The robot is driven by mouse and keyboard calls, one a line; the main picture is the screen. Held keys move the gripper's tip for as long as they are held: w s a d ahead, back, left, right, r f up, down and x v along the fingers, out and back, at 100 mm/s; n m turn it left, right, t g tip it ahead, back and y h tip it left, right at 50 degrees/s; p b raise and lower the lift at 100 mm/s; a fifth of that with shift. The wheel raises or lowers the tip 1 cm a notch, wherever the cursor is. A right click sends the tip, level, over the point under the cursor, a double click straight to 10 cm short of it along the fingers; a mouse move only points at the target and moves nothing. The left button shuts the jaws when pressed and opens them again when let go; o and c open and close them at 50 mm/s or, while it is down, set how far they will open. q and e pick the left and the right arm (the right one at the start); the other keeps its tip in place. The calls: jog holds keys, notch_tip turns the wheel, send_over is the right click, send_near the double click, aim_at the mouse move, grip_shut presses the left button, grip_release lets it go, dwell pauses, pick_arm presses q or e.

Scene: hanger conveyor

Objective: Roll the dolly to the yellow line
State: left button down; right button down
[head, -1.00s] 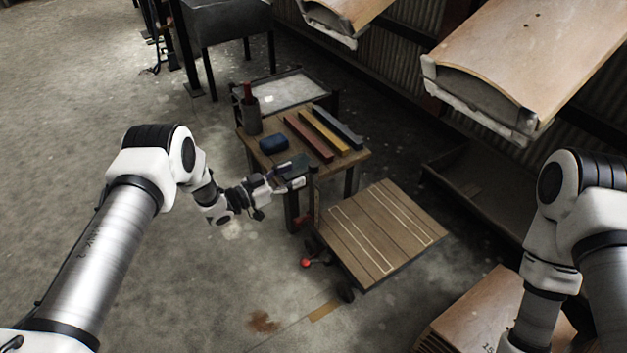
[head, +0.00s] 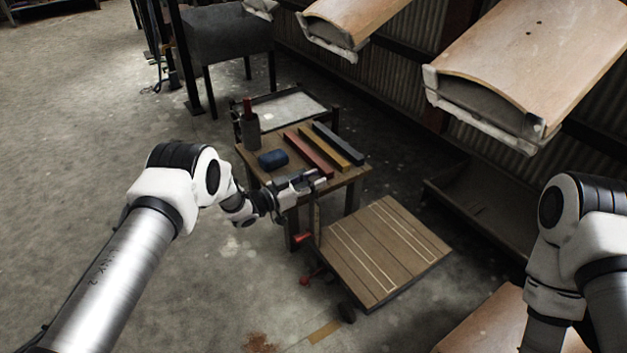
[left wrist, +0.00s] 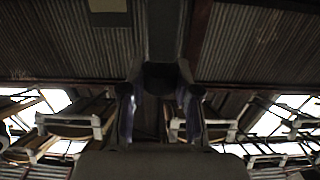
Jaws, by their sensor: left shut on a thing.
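The dolly (head: 385,252) is a low wooden-plank platform with two pale stripes, standing on the floor right of the workbench. Dark wheels and red parts show at its near left side. My left gripper (head: 310,182) is at the top of the dolly's upright handle, by the bench edge, and is shut on it; the gripper hides much of the grip. The left wrist view shows the two fingers (left wrist: 160,100) around a dark bar. The yellow line (head: 325,331) is a short dull strip on the floor, nearer than the dolly. My right gripper is out of view.
A workbench (head: 260,178) carries a bottle (head: 250,128), a blue roll (head: 272,159) and coloured bars. Curved wooden panels (head: 530,60) hang at upper right. More panels (head: 485,325) lie at lower right, close to the dolly. The floor at left is open.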

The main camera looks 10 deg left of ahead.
pick_arm(q)
jog(key=s+d+p, duration=0.8)
jog(key=s+d, duration=0.2)
jog(key=c, duration=0.8)
grip_release()
jog(key=shift+w, duration=0.1)
jog(key=v, duration=1.2)
